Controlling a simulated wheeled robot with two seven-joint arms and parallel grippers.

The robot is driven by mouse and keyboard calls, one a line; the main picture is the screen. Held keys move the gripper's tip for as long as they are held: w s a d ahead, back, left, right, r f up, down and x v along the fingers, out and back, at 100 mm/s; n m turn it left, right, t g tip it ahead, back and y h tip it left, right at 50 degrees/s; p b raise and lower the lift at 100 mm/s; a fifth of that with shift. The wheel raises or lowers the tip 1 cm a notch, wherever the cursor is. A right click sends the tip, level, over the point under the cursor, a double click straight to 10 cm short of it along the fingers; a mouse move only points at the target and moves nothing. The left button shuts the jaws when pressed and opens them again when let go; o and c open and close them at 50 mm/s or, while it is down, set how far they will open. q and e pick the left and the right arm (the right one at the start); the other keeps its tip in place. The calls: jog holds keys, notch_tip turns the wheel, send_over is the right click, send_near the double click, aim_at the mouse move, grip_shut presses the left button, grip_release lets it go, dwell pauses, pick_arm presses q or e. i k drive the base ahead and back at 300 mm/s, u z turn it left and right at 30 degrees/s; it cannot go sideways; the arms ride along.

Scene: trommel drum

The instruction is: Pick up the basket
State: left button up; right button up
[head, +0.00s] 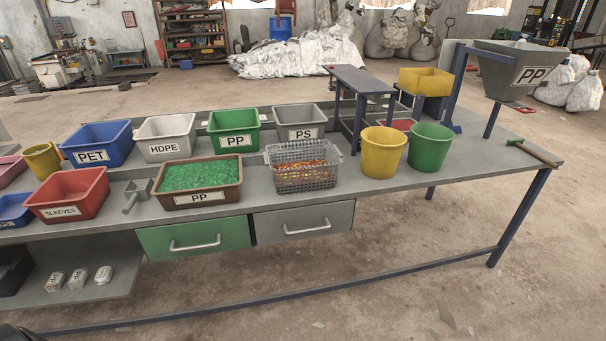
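The basket (304,178) is a grey mesh basket with orange-red bits inside. It stands upright on the grey workbench (408,182), near the front edge and above the grey drawer. Neither of my grippers shows in the head view. Only a dark shape lies at the bottom left corner, and I cannot tell what it is.
A brown PP tub of green flakes (174,199) is close on the basket's left. The PS bin (300,133) stands behind it. A small blue stand (359,85), a yellow bucket (383,158) and a green bucket (430,154) are on its right.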

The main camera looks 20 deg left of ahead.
aim_at(297, 168)
jog(key=z, duration=0.35)
jog(key=i, duration=1.1)
jog(key=u, duration=0.3)
